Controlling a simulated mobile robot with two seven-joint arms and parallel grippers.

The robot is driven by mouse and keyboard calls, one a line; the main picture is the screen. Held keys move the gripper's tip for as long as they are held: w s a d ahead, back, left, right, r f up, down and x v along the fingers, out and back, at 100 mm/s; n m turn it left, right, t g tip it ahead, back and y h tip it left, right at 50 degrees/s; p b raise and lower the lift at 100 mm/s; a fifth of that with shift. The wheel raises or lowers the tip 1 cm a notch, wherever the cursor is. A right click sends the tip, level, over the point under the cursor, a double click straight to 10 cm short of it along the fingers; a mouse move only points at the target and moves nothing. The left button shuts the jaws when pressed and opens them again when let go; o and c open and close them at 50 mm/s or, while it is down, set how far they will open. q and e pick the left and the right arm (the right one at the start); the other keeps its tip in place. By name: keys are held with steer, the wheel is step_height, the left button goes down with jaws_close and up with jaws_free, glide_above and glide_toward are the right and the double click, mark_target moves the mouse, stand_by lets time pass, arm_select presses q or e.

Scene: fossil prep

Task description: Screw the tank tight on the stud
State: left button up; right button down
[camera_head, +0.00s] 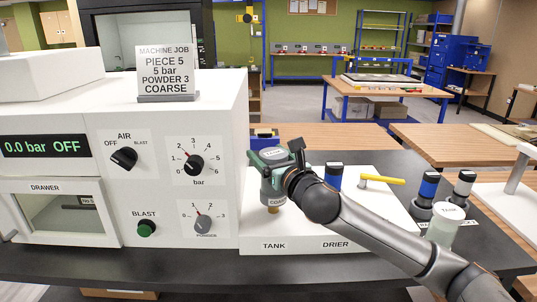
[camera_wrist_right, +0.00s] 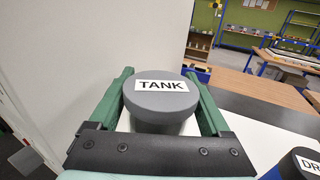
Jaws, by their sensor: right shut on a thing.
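The tank (camera_head: 270,188), a grey-green cylinder with a TANK label on its lid and a partly hidden COARSE label on its side, is upright above the TANK mark on the white base. Its grey lid (camera_wrist_right: 163,100) fills the middle of the right wrist view. My right gripper (camera_head: 277,160) is shut on the tank, with one green finger on each side in the right wrist view (camera_wrist_right: 159,78). A brass-coloured stud (camera_head: 273,209) shows just under the tank; I cannot tell how far the thread is engaged. My left gripper is not in view.
The white blast machine (camera_head: 170,95) stands close at the left, its gauge reading 0.0 bar OFF. A blue-banded drier (camera_head: 334,178) and a yellow lever (camera_head: 382,180) are right of the tank. Another pale tank (camera_head: 441,228) and blue- and white-banded cylinders (camera_head: 428,187) stand further right.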

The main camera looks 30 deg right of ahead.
steer(key=shift+r+p, duration=0.15)
steer(key=shift+p, duration=0.15)
steer(key=shift+f, duration=0.2)
steer(key=shift+f+b, duration=0.75)
steer(key=shift+f, duration=0.35)
stand_by(0.3)
steer(key=shift+p, duration=0.4)
stand_by(0.5)
stand_by(0.4)
steer(key=shift+c, duration=0.3)
jaws_free()
steer(key=shift+o, duration=0.3)
steer(key=shift+f, duration=0.1)
